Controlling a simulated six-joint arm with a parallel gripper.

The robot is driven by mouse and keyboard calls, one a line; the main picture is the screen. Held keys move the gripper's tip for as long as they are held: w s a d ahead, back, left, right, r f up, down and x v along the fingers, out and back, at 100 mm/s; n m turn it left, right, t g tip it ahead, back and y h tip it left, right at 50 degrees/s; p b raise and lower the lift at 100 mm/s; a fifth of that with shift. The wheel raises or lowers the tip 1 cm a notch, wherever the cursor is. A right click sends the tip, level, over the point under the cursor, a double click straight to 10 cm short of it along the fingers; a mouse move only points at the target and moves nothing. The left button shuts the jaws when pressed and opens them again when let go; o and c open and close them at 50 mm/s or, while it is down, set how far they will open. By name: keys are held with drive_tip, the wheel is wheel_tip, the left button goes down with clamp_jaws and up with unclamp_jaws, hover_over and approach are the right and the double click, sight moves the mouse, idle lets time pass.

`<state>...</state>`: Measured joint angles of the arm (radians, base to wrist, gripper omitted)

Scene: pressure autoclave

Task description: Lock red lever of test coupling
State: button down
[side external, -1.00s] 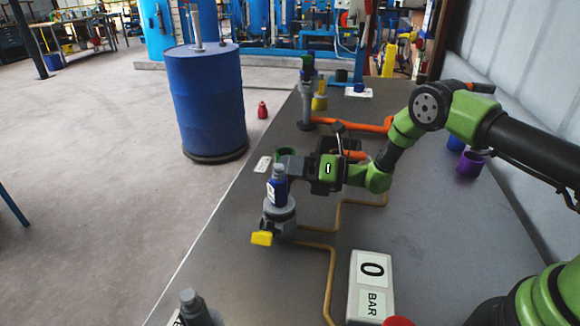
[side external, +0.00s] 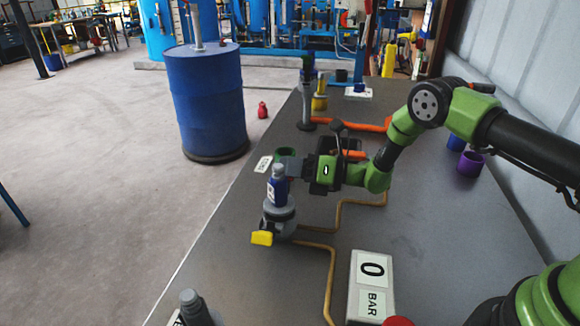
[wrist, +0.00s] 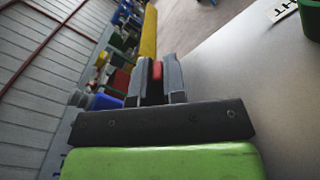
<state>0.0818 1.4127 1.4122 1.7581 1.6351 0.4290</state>
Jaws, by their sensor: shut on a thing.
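In the side external view, a grey coupling (side external: 279,230) stands near the table's left edge. A yellow lever (side external: 262,238) sticks out at its lower front, and a blue bottle-like part (side external: 277,187) stands upright on top. My gripper (side external: 290,168) is just behind and right of the blue part, low over the table. In the wrist view my gripper (wrist: 160,92) has its two grey fingers close together, with a red piece (wrist: 157,70) showing between them. It looks like the red lever. The side external view hides this lever, so its angle cannot be told.
A green cup (side external: 286,153) is behind my gripper. Another grey coupling stand (side external: 306,110) with an orange pipe is farther back. A pressure display (side external: 371,285) reads 0 BAR in front. Tan pipes (side external: 331,270) run across the table. A purple cup (side external: 470,163) is at right.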

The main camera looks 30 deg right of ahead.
drive_tip(key=n, duration=0.1)
drive_tip(key=s+a+r+n, duration=0.1)
drive_tip(key=shift+n, duration=0.4)
drive_tip(key=shift+s+a+r+n, duration=0.15)
drive_tip(key=shift+s+a+n, duration=0.2)
drive_tip(key=shift+n, duration=0.5)
drive_tip(key=shift+s+a+r+n, duration=0.15)
drive_tip(key=shift+s+a+n, duration=0.2)
drive_tip(key=shift+n, duration=0.5)
drive_tip(key=c, duration=1.2)
unclamp_jaws()
